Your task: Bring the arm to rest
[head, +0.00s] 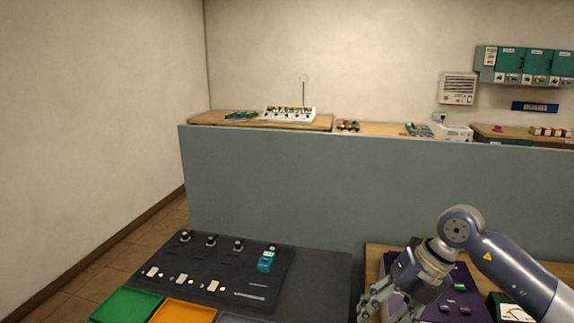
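My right arm comes in from the right edge and bends down at a grey elbow. My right gripper (386,312) hangs low over the purple panel (470,280) at the bottom right. Its fingers look spread apart, with nothing seen between them, though the tips reach the lower picture edge. My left arm and gripper are not in view.
A dark board (320,276) with several small fittings and a teal device (266,260) lies left of the gripper. A green tray (126,305) and an orange tray (183,312) sit in front. A meter (512,312) stands under my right arm. A grey partition (300,190) rises behind.

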